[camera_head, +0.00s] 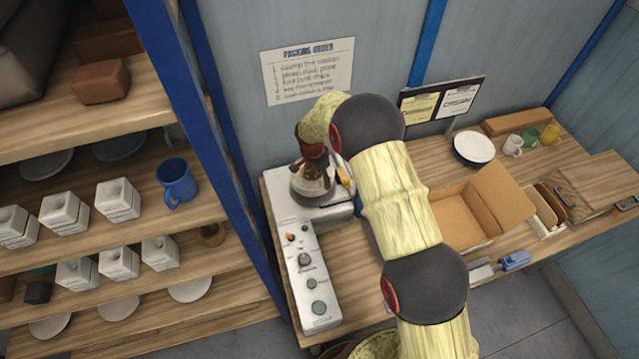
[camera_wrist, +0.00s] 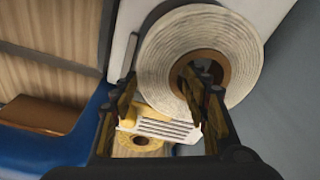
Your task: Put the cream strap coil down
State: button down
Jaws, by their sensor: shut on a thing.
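The cream strap coil (camera_wrist: 163,62) is a wide wound ring with a brown core, near the top of the wrist view. My gripper (camera_wrist: 165,92) is shut on its wound wall, one finger at the outer edge and the other at the core opening. In the head view my gripper (camera_head: 315,160) is above the back end of the pale machine (camera_head: 291,222) on the bench. The coil is small and partly hidden there, and I cannot tell whether it touches the machine.
A yellow and white part (camera_wrist: 165,130) shows beyond the fingers. The blue-posted shelf (camera_head: 240,190) with cups and plates stands left. An open cardboard box (camera_head: 462,222) is on the bench (camera_head: 348,275) right of my arm. Bare bench shows beside the machine's front.

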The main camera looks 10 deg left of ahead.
jog(key=shift+w+f+p, duration=0.15)
jog(key=shift+f+p, duration=0.35)
jog(key=shift+f, duration=1.75)
jog(key=shift+f, duration=0.15)
jog(key=c, duration=1)
grip_release()
jog(key=shift+s, duration=0.2)
jog(key=shift+o, duration=0.2)
